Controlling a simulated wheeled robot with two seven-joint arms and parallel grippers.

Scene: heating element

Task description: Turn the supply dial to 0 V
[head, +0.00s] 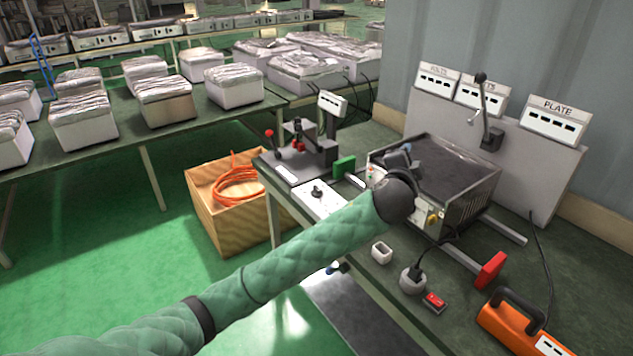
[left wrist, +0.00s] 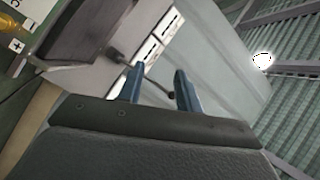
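A white panel with a black knob (head: 317,191), which looks like the supply dial, lies on the bench's left part. Its markings are too small to read. My left arm crosses the bench, and its gripper (head: 400,155) is over the near left edge of the dark-topped heater box (head: 450,170), right of the knob and apart from it. In the left wrist view the two blue fingers (left wrist: 158,84) are spread with nothing between them; the meter plates and a lever show beyond. My right gripper does not show clearly in either view.
A back board carries meter plates (head: 556,120) and a black-knobbed lever (head: 482,105). A black stand with a red-tipped lever (head: 300,155) is left of the heater. A plug socket (head: 412,280), red switch (head: 434,302) and orange case (head: 520,325) occupy the front right.

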